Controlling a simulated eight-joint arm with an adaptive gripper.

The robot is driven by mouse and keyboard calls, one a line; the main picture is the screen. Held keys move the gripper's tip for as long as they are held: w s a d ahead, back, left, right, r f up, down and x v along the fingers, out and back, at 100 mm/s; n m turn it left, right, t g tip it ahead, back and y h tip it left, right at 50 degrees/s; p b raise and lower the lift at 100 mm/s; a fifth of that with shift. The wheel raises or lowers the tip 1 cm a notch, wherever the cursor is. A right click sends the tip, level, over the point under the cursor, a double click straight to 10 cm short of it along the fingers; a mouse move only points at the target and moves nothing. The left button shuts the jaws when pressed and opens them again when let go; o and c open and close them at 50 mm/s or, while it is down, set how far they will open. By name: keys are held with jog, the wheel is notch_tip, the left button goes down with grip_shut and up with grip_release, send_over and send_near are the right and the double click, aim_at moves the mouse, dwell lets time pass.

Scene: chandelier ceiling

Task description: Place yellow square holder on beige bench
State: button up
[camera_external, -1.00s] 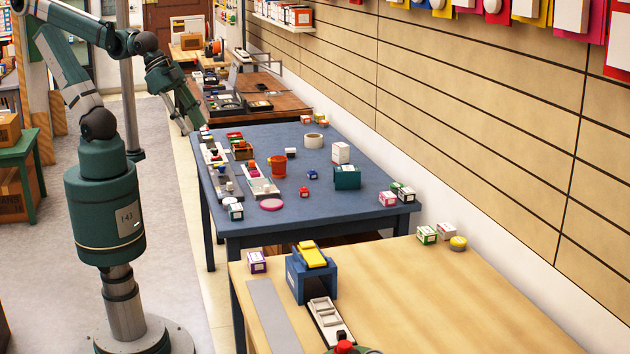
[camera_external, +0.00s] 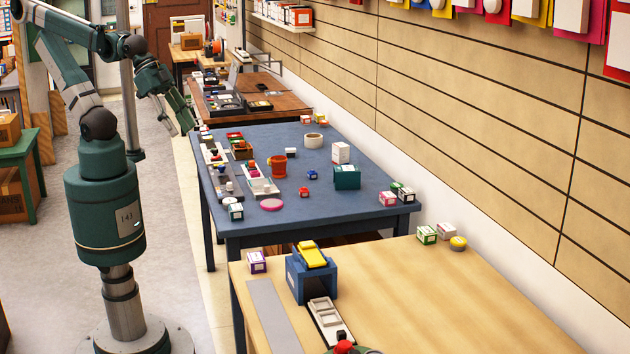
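A yellow piece (camera_external: 312,255), likely the yellow square holder, lies on top of a blue box-shaped stand (camera_external: 311,278). The stand is on the light wooden bench (camera_external: 450,300) in the foreground, which looks like the beige bench. My gripper (camera_external: 190,127) hangs at the far left corner of the blue table (camera_external: 330,215), well away from the yellow piece. The fingers are small and dark at this distance, and I cannot tell whether they are open or shut or hold anything.
The blue table carries small boxes, trays, an orange pot (camera_external: 278,166), a teal box (camera_external: 347,177) and a white tape roll (camera_external: 314,141). A purple box (camera_external: 257,262) and a grey strip (camera_external: 274,315) lie on the wooden bench. Its right half is mostly clear.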

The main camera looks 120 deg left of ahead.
jog(key=w+a+f+n+g+y, duration=0.1)
jog(key=w+a+f+n, duration=0.15)
jog(key=a, duration=0.75)
jog(key=w+a+f+n+g, duration=0.1)
jog(key=w+a+n+g, duration=0.15)
jog(key=a, duration=0.75)
jog(key=w+a+f+n+g+y, duration=0.15)
jog(key=w+a, duration=0.25)
jog(key=a, duration=0.6)
jog(key=s+a+f+n, duration=0.2)
jog(key=s+a+f, duration=0.2)
jog(key=a, duration=0.5)
jog(key=s+a+f+n+g+h, duration=0.1)
jog(key=s+a+f+n, duration=0.1)
jog(key=s+a+f, duration=0.2)
jog(key=s+a+f+n+g+h+p, duration=0.1)
jog(key=s+a+f+n, duration=0.1)
jog(key=s+a+f, duration=0.3)
jog(key=shift+a+f+h, duration=0.1)
jog(key=shift+a+f, duration=0.65)
jog(key=shift+a, duration=1.15)
jog(key=shift+a+f+h, duration=0.1)
jog(key=shift+a+f, duration=0.6)
jog(key=shift+a, duration=1.15)
jog(key=shift+a+f+h, duration=0.1)
jog(key=shift+a+f, duration=0.65)
jog(key=shift+a, duration=1.15)
jog(key=shift+s+a+f, duration=0.3)
